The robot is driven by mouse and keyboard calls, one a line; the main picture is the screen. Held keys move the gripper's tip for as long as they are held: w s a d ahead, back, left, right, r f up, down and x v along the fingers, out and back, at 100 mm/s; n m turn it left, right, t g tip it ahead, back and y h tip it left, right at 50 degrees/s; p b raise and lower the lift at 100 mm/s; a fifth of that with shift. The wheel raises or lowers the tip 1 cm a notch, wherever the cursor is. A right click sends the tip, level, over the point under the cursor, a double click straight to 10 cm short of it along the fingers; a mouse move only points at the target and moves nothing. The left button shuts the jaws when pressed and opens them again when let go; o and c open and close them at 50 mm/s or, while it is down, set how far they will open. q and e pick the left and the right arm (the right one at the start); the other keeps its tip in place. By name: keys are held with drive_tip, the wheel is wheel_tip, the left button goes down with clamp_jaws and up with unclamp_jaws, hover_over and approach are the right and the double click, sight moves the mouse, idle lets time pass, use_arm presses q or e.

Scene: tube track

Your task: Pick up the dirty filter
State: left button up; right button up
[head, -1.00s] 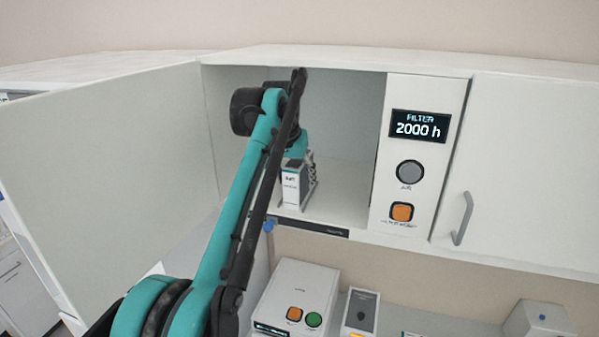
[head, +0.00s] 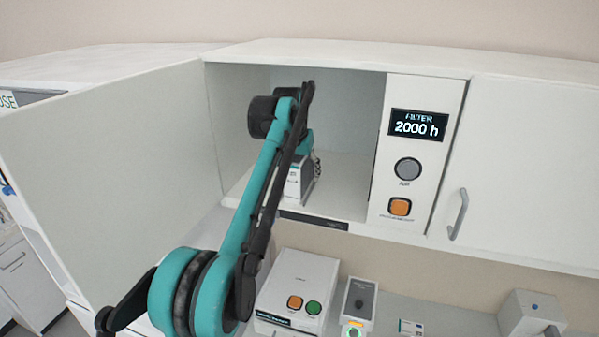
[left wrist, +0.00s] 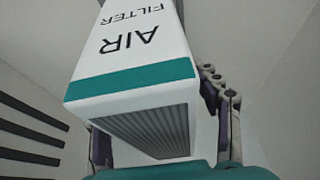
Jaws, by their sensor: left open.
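The filter (head: 293,187), a white box, stands in the open wall cabinet, partly hidden behind my left arm in the head view. In the left wrist view the filter (left wrist: 135,50) fills the middle, with upside-down "AIR FILTER" lettering, a teal band and a grey pleated end. My left gripper (left wrist: 165,125) is open, with a dark finger on either side of the filter. I cannot tell whether the fingers touch it. In the head view this gripper is mostly hidden by the arm. My right gripper is in neither view.
The cabinet door (head: 115,160) stands open at left. A panel (head: 418,150) right of the opening reads "FILTER 2000 h" and has grey and orange buttons. Below are a white box (head: 298,285) with orange and green buttons and a small device (head: 359,305). A slatted vent (left wrist: 30,135) shows beside the filter.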

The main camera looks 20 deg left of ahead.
use_arm(q)
drive_tip(key=shift+w+f, duration=0.2)
drive_tip(key=shift+s+f, duration=0.1)
idle(0.4)
drive_tip(key=c, duration=1.3)
